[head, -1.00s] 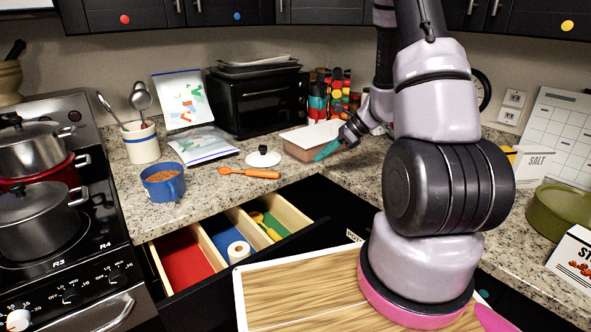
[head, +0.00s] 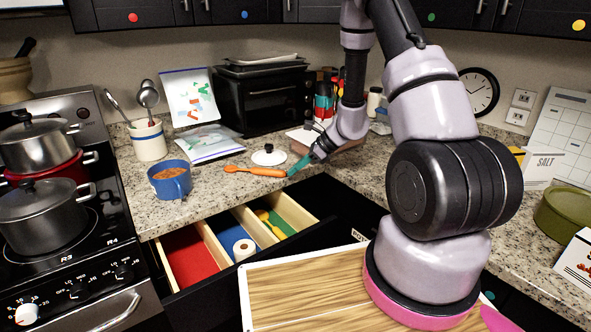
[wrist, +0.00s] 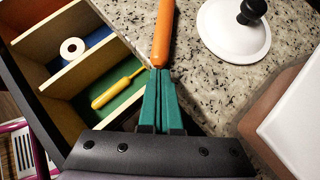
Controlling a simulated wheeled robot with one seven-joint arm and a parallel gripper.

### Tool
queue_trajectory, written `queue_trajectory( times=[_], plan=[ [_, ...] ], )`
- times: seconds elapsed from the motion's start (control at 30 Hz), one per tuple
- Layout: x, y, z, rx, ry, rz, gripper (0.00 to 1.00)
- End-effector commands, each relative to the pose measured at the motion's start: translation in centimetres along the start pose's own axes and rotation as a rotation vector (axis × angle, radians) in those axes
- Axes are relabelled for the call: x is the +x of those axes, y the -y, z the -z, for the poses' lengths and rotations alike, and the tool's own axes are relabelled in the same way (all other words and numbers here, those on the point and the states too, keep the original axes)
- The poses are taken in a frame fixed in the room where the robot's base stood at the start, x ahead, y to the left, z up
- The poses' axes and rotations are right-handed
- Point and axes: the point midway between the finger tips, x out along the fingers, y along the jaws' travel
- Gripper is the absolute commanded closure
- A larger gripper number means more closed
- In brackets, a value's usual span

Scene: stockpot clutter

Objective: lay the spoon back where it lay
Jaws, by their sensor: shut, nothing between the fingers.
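The orange spoon (head: 257,172) lies on the granite counter, between the blue mug and the white lid, near the counter's front edge above the open drawer. Its bowl points left toward the mug and its handle end points right. My gripper (head: 292,172) has teal fingers, shut and empty, with the tips at the handle end. In the wrist view the orange handle (wrist: 162,35) runs up from just beyond the shut fingertips (wrist: 158,73). I cannot tell whether they touch it. The spoon's bowl is out of the wrist view.
The open drawer (head: 205,238) has red, blue and green compartments, with a white roll (head: 243,249) in the blue and a yellow-handled tool (head: 270,222) in the green. The blue mug (head: 170,181), white lid (head: 268,155) and a lidded box (wrist: 290,120) stand nearby.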

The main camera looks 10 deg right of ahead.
Motion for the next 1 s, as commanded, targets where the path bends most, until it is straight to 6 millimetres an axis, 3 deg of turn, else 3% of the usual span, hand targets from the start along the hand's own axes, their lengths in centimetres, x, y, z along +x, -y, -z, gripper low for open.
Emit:
queue_trajectory(
  times=[0.17, 0.5, 1.0],
  plan=[
    [0.2, 0.0, -0.2, -0.001, 0.000, -0.001, 1.00],
    [4.1, 0.0, -4.1, -0.002, 0.000, -0.001, 1.00],
    [4.0, 0.2, -4.0, 0.001, 0.000, 0.001, 1.00]
  ],
)
